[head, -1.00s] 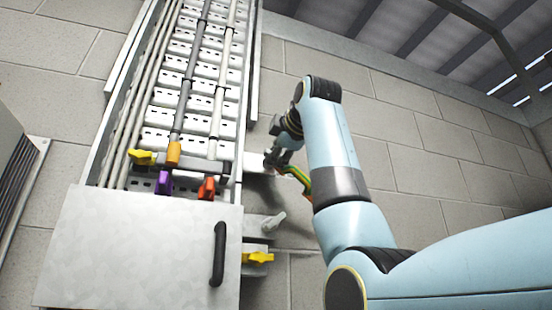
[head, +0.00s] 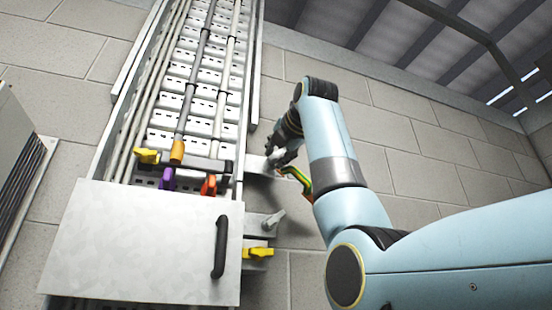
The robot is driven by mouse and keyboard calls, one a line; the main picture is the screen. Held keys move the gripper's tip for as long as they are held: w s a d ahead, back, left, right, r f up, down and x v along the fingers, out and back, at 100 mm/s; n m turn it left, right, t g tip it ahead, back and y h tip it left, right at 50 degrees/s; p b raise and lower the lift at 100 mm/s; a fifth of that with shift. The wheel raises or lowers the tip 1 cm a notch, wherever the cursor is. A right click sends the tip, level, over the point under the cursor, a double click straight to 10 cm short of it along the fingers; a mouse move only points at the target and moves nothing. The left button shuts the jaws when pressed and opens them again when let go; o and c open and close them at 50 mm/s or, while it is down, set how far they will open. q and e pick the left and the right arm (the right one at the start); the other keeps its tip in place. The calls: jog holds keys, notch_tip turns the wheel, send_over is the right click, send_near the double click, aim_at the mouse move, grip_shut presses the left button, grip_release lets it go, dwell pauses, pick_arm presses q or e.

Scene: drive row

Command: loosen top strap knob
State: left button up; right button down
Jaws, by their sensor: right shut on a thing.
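My right gripper (head: 274,161) is at the upper metal bracket (head: 257,165), on the right side of the cable tray (head: 200,125). It is shut on a small knob there, mostly hidden by the fingers. Below, a matching bracket carries a pale grey wing knob (head: 273,219), clear of the gripper. My left gripper is not in view.
A pale cover panel (head: 140,240) with a black handle (head: 220,247) covers the tray's lower part. A yellow knob (head: 260,253) sticks out right of it. A green-yellow piece (head: 299,181) hangs close to my right wrist. The block wall (head: 420,150) to the right is bare.

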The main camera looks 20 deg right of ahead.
jog(key=shift+f+n, duration=0.15)
jog(key=shift+n, duration=0.45)
jog(key=shift+w, duration=0.1)
jog(key=c, duration=1.3)
grip_release()
jog(key=shift+c, duration=0.2)
jog(key=shift+s, duration=0.55)
jog(key=s, duration=1.1)
jog(key=shift+d, duration=0.15)
